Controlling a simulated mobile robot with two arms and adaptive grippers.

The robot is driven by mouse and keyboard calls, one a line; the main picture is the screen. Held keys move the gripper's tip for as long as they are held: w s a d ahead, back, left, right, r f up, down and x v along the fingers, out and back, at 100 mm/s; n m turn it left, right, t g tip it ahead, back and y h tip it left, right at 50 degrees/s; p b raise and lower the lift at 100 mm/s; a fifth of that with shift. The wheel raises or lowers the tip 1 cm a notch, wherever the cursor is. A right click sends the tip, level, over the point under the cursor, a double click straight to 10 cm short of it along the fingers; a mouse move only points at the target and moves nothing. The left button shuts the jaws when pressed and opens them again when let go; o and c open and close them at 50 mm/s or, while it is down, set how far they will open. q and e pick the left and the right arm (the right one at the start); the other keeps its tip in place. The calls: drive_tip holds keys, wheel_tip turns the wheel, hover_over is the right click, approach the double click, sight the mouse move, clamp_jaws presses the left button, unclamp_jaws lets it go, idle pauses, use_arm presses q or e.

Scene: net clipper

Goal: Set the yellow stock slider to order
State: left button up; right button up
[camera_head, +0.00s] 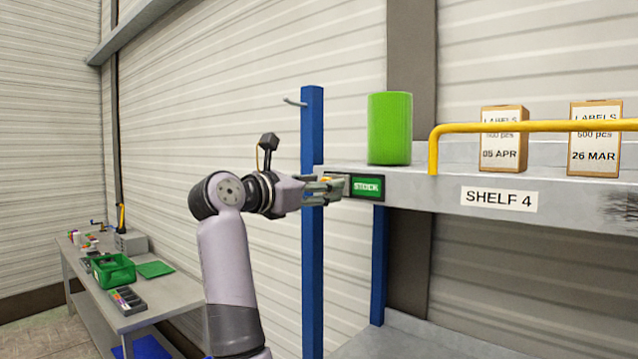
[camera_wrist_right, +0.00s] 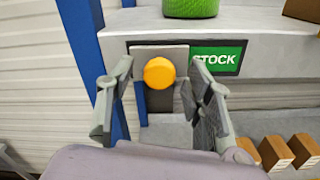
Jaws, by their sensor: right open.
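The yellow knob of the stock slider (camera_wrist_right: 159,73) shows in the right wrist view, on a grey plate at the left end of the shelf edge. Beside it is a green panel reading STOCK (camera_wrist_right: 218,59), which also shows in the head view (camera_head: 367,187). My right gripper (camera_wrist_right: 160,100) is open, with one finger on each side of the knob. I cannot tell whether the fingers touch it. In the head view my right gripper (camera_head: 325,190) is at the shelf's left end and mostly hides the knob. My left gripper is not in view.
A blue post (camera_head: 312,250) stands just left of the slider. A green cylinder (camera_head: 390,128) and label boxes (camera_head: 503,140) stand on the shelf (camera_head: 460,182). A yellow rail (camera_head: 530,126) runs above its front. A workbench (camera_head: 175,300) with a green crate (camera_head: 113,270) is at left.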

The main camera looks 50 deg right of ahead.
sight(350, 188)
drive_tip(key=shift+c, duration=0.4)
clamp_jaws()
idle(0.4)
